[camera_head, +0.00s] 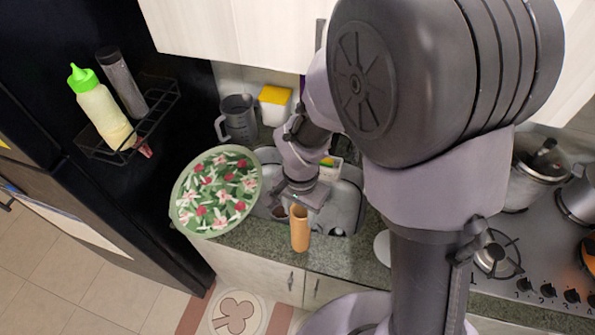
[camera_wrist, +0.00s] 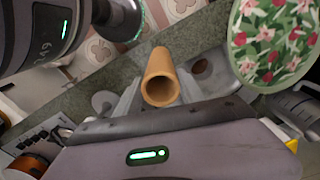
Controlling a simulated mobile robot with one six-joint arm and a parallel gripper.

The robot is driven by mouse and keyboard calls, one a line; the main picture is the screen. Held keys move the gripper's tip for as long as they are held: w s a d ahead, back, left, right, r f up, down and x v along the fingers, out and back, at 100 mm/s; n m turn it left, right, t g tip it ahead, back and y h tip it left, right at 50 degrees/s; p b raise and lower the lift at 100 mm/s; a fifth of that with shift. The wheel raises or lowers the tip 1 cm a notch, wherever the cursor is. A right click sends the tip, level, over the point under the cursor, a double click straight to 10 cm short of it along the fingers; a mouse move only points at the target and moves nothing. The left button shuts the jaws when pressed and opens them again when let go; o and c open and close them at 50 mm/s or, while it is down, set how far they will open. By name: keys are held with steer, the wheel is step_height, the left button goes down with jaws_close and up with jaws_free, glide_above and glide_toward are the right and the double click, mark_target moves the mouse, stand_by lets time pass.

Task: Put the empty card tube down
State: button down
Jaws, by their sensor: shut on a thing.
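The card tube (camera_head: 299,229) is orange-brown and hangs below my gripper (camera_head: 299,206) in the head view, over the front edge of the counter by the sink. In the wrist view the tube (camera_wrist: 160,80) points its open end at the camera, and its inside looks hollow. My gripper (camera_wrist: 160,95) is shut on the tube; the fingers show as grey bars on either side of it. The exact contact of the fingertips is partly hidden by the tube.
A round floral tray (camera_head: 217,192) lies left of the sink (camera_head: 345,205). A grey jug (camera_head: 238,118) and a yellow-topped container (camera_head: 275,104) stand behind. The stove with pots (camera_head: 535,175) is at right. A narrow granite counter strip (camera_head: 262,242) in front is clear.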

mark_target(300, 217)
step_height(300, 217, down, 3)
steer(key=shift+w+f, duration=0.1)
steer(key=shift+w, duration=0.05)
steer(key=shift+w+f, duration=0.1)
steer(key=shift+f, duration=0.1)
steer(key=shift+b, duration=0.4)
steer(key=shift+f, duration=0.2)
steer(key=c, duration=0.7)
jaws_free()
steer(key=shift+r, duration=0.1)
